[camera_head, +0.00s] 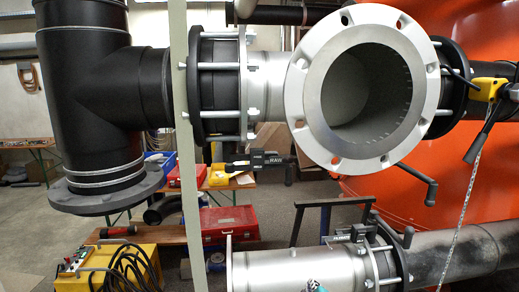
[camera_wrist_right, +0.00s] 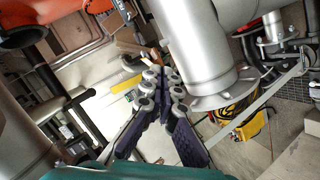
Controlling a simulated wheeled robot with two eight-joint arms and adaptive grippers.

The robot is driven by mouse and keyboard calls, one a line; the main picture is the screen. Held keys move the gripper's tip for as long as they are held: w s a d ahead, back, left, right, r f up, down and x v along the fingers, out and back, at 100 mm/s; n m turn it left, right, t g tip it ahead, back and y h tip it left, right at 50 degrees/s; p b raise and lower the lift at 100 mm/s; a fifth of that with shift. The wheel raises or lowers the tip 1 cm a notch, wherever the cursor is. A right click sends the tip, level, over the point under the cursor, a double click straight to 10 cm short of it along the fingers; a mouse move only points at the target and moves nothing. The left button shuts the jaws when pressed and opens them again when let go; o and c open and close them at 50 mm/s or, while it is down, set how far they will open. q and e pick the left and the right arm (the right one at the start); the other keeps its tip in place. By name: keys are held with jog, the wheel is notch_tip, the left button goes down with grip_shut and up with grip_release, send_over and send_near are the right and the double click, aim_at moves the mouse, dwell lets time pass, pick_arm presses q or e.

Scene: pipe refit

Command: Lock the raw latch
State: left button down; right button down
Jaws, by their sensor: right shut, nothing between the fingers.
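I cannot make out the raw latch in the wrist view. My left gripper is not in view.
A large open flanged pipe (camera_head: 296,102) fills the upper middle. A lower grey pipe (camera_head: 290,270) has a second labelled latch (camera_head: 342,236). A black tee pipe (camera_head: 90,90) stands left, and a yellow-handled chain (camera_head: 463,195) hangs right. A yellow box with cables (camera_head: 105,262) sits lower left.

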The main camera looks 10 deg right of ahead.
aim_at(258, 169)
jog(key=w+a+r+n+t+y+p, duration=0.1)
jog(key=w+a+r+n+p, duration=0.1)
jog(key=r, duration=0.5)
jog(key=w+a+r+n+t+y+p, duration=0.1)
jog(key=a+r+n+p, duration=0.3)
jog(key=r, duration=0.4)
jog(key=w+a+r+n+t+p, duration=0.2)
jog(key=w+a+r+n+p, duration=0.1)
jog(key=r, duration=0.5)
jog(key=shift+w+a+r+y+p, duration=0.25)
jog(key=shift+w+a+y+p, duration=0.2)
jog(key=shift+a+p, duration=0.15)
jog(key=w, duration=0.4)
jog(key=w+f+p, duration=0.1)
jog(key=w, duration=0.8)
jog(key=shift+w+f, duration=0.35)
jog(key=shift+w, duration=0.05)
